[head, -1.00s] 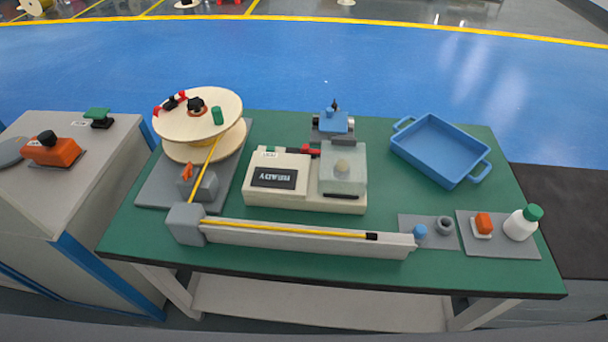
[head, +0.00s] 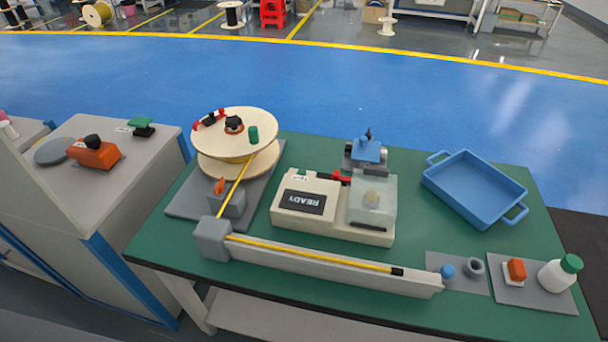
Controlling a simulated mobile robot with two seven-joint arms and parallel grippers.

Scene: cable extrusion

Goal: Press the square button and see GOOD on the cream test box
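The cream test box (head: 333,206) stands in the middle of the green table. Its dark display (head: 304,201) reads READY. A small green-marked label (head: 300,174) and a red part (head: 334,177) are on its top. A clear cover (head: 372,200) sits over its right half, with a round beige knob or part (head: 371,198) showing there. I cannot make out a square button for certain. Neither of my grippers is in view.
A wooden spool (head: 235,131) feeds yellow cable (head: 310,254) along a pale trough (head: 330,270) in front of the box. A blue tray (head: 473,188), a white bottle (head: 560,273) and a blue-topped device (head: 369,152) stand nearby. An orange device (head: 94,154) is on the left bench.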

